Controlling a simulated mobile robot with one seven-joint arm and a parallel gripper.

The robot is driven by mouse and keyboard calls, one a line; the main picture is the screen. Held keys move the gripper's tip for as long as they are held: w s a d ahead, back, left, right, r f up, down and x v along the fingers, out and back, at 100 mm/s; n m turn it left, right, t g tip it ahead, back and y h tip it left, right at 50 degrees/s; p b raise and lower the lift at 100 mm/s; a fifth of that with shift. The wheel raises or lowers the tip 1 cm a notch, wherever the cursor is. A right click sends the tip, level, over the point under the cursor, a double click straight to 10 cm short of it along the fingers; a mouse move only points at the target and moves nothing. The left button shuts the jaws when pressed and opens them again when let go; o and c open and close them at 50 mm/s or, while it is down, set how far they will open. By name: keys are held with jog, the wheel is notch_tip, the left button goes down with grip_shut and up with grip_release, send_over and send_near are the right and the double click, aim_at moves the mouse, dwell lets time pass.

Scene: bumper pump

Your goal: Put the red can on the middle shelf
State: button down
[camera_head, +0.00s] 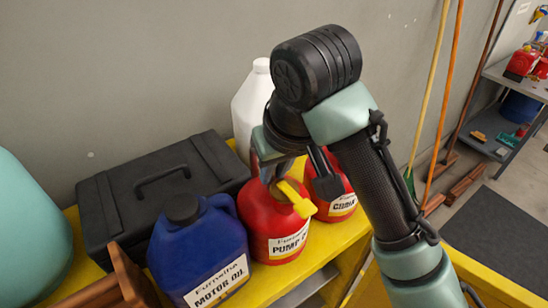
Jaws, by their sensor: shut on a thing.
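My wrist hides part of the grip, and I cannot tell whether the can's base is touching the yellow surface. A second red can (342,200) is just behind to the right, partly covered by my arm. I cannot tell which surface is the middle shelf.
A blue motor oil jug (195,250) is close on the left, with a black case (150,195) behind it. A white jug (250,105) stands by the wall. A grey shelf unit (490,135) stands far right; long poles (440,100) lean on the wall.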

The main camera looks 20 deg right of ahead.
jog(key=shift+w+f, duration=0.1)
jog(key=shift+f, duration=1.15)
jog(key=c, duration=1.3)
grip_release()
jog(key=shift+f, duration=0.2)
jog(key=o, duration=0.5)
jog(key=shift+c, duration=0.2)
jog(key=shift+r, duration=0.1)
jog(key=shift+s+r, duration=0.25)
jog(key=shift+r, duration=0.25)
jog(key=v, duration=1.1)
